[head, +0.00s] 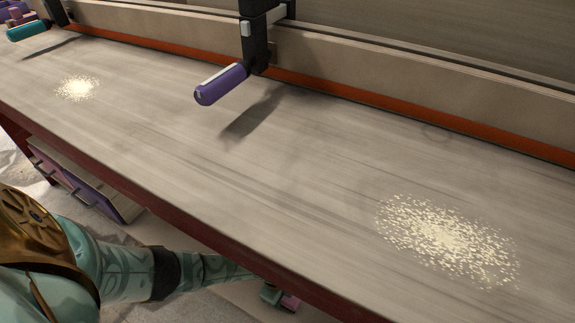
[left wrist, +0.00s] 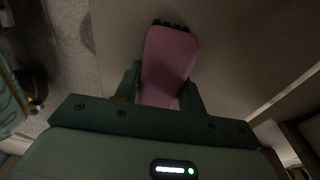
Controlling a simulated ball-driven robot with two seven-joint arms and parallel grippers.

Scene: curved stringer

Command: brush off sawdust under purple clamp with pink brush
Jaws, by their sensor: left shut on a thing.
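The purple clamp handle (head: 222,84) hangs from a dark clamp on the back rail, with its shadow on the bench below. One pale sawdust patch (head: 445,240) lies on the bench at the right front, and a smaller sawdust patch (head: 77,88) lies at the left. Neither is directly below the purple handle in the picture. My left gripper (head: 270,296) is low at the bench's front edge, partly hidden by it. It is shut on the pink brush (left wrist: 168,62), whose dark bristle end points away from the gripper in the left wrist view. My right gripper is not in view.
The grey bench top (head: 200,150) is mostly clear between the sawdust patches. A raised rail with an orange strip (head: 350,98) runs along the back. A teal clamp handle (head: 28,30) hangs at the far left. A drawer unit (head: 85,185) stands below the bench.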

